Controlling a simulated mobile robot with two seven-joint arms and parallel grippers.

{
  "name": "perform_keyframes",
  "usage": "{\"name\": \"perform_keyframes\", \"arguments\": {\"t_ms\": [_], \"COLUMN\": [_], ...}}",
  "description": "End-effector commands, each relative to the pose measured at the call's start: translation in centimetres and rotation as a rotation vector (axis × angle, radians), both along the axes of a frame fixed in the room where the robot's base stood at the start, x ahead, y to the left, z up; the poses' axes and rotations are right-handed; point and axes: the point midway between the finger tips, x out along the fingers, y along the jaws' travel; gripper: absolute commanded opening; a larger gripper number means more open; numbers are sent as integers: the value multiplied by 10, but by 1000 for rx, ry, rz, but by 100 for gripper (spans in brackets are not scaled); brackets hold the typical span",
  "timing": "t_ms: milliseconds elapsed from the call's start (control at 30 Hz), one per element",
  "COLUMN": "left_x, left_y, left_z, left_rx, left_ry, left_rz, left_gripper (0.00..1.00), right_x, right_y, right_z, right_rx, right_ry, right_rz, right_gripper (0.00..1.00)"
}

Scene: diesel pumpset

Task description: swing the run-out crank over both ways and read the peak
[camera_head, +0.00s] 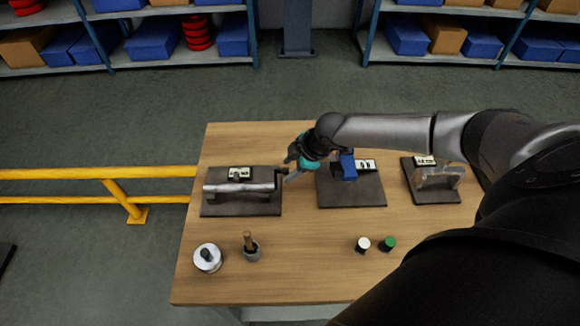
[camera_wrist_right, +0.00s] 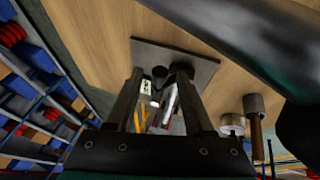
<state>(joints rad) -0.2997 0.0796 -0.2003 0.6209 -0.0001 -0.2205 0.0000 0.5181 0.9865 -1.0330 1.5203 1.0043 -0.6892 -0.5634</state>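A silver cylinder (camera_head: 238,188) lies across a dark plate (camera_head: 240,209) at the left of the wooden table, with a dark crank (camera_head: 279,180) at its right end. A small pale gauge card (camera_head: 239,173) sits behind the cylinder; its reading is too small to make out. My right gripper (camera_head: 288,166) is just right of the crank, over the plate's right edge. In the right wrist view its two dark fingers (camera_wrist_right: 160,80) stand apart, with dark round crank parts near their tips. I cannot tell whether they touch the crank. My left gripper is out of view.
A middle plate (camera_head: 352,195) holds a blue block (camera_head: 347,166), and a right plate (camera_head: 432,193) holds a grey bracket. Near the front stand a white round part (camera_head: 207,258), a cup with a wooden handle (camera_head: 252,250), and white and green-topped knobs (camera_head: 388,244).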

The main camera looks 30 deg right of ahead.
Motion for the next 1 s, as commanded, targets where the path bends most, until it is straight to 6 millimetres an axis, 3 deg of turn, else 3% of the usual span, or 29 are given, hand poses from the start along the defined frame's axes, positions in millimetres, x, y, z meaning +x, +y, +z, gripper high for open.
{"name": "perform_keyframes", "arguments": {"t_ms": [67, 433, 1000], "left_x": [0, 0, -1], "left_y": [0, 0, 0], "left_z": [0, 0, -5], "left_rx": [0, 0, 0], "left_ry": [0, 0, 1], "left_rz": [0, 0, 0], "left_gripper": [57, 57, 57], "right_x": [0, 0, 2], "right_y": [0, 0, -1], "right_z": [0, 0, -1], "right_rx": [0, 0, 14], "right_ry": [0, 0, 22], "right_rz": [0, 0, -2], "right_gripper": [42, 0, 0]}}
